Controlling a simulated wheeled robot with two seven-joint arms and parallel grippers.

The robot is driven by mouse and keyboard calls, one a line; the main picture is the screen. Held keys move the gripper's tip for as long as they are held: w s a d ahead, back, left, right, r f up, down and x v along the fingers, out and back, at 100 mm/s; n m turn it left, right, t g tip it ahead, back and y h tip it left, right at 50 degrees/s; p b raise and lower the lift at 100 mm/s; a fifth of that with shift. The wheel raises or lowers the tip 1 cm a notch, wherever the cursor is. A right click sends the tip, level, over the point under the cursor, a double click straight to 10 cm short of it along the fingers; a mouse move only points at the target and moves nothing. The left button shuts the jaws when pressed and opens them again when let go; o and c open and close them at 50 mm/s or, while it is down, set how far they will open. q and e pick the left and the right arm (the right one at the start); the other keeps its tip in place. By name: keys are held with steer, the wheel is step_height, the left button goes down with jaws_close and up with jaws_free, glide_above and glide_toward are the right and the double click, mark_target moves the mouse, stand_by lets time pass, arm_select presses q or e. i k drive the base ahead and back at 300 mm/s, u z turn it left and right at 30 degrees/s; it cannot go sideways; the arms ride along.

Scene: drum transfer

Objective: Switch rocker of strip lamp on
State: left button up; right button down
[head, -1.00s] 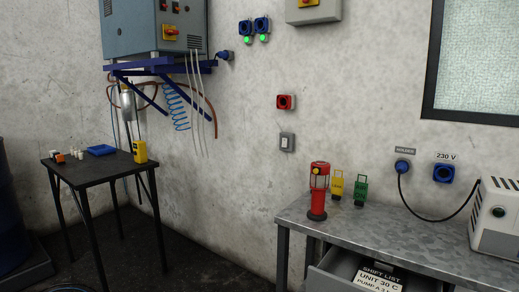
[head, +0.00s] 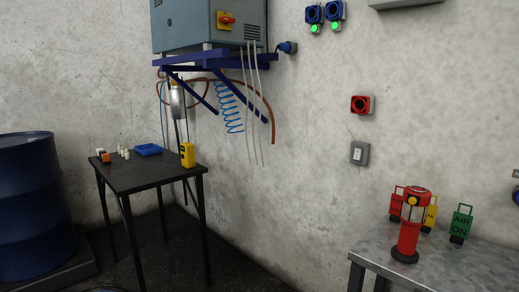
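A grey wall switch box with a white rocker (head: 359,153) is on the concrete wall, right of the picture's middle. It sits below a red socket (head: 361,105). The rocker is too small to tell which side is pressed in. I cannot tell from any label what it controls. No strip lamp is in view. Neither of my grippers is in view.
A metal bench (head: 450,268) with a red lantern (head: 411,228) and coloured tags stands at lower right. Dark floor lies between table and bench.

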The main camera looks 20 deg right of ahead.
mark_target(358, 154)
steer(key=u, duration=0.45)
steer(key=i, duration=2.15)
steer(key=z, duration=1.25)
steer(key=i, duration=1.05)
steer(key=z, duration=0.9)
